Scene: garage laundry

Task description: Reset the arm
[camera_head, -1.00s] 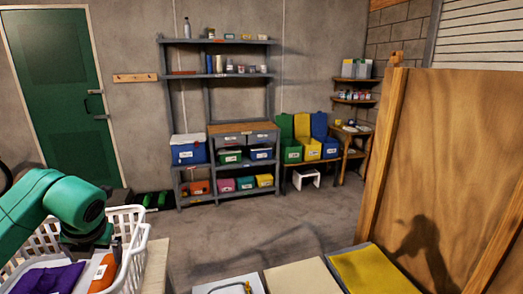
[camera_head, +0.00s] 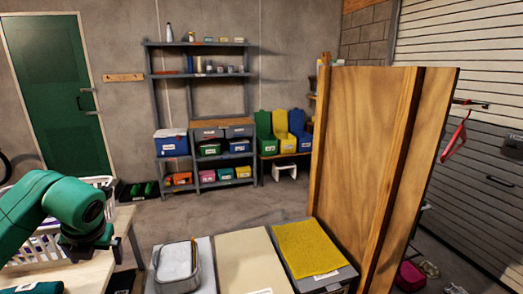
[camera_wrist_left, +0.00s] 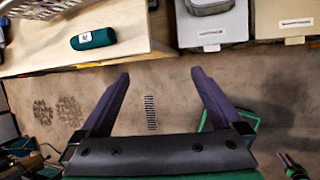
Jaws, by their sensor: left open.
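My left arm, green with a dark wrist, comes in from the left in the head view. Its gripper (camera_head: 90,243) hangs by the edge of a light wooden table (camera_head: 120,218), its fingers hard to make out there. In the left wrist view the two dark purple fingers of my left gripper (camera_wrist_left: 160,75) are spread wide with nothing between them.
A white laundry basket (camera_head: 48,245) stands behind my left arm. A dark green labelled item (camera_wrist_left: 92,39) lies on the table. Grey bins (camera_head: 318,284) stand front centre, beside a wooden partition (camera_head: 360,150). Shelves (camera_head: 200,121) line the back wall; floor before them is clear.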

